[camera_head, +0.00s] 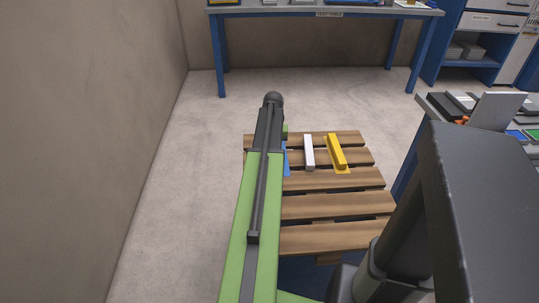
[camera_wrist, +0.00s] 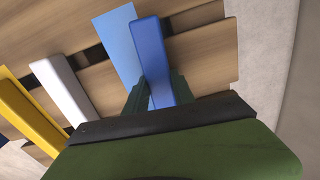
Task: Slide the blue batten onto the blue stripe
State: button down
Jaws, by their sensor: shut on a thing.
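The blue batten (camera_wrist: 150,55) lies between the fingers of my gripper (camera_wrist: 158,92) in the wrist view, and the gripper is shut on it. The lighter blue stripe (camera_wrist: 116,40) is a flat patch on the wooden slats, just left of the batten there. The batten is slightly angled to the stripe and hides part of its right side; how far they overlap underneath cannot be told. In the head view, a sliver of the blue stripe (camera_head: 287,163) shows beside my arm, which hides the batten and most of the gripper.
A white batten (camera_head: 308,152) and a yellow batten (camera_head: 336,152) on a yellow stripe lie to the right on the slatted pallet (camera_head: 335,207). Gaps run between slats. A blue-legged table (camera_head: 325,12) stands behind; a cluttered bench (camera_head: 437,107) stands right. A wall is left.

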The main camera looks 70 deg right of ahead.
jog(key=shift+s+d, duration=0.2)
jog(key=shift+s, duration=0.55)
jog(key=shift+s+d, duration=0.15)
jog(key=shift+s, duration=0.55)
jog(key=c, duration=1)
grip_release()
jog(key=shift+o, duration=0.2)
jog(key=shift+r+p, duration=0.55)
jog(key=shift+p, duration=0.05)
notch_tip(320, 180, up, 16)
jog(key=p, duration=1.6)
jog(key=shift+r, duration=0.15)
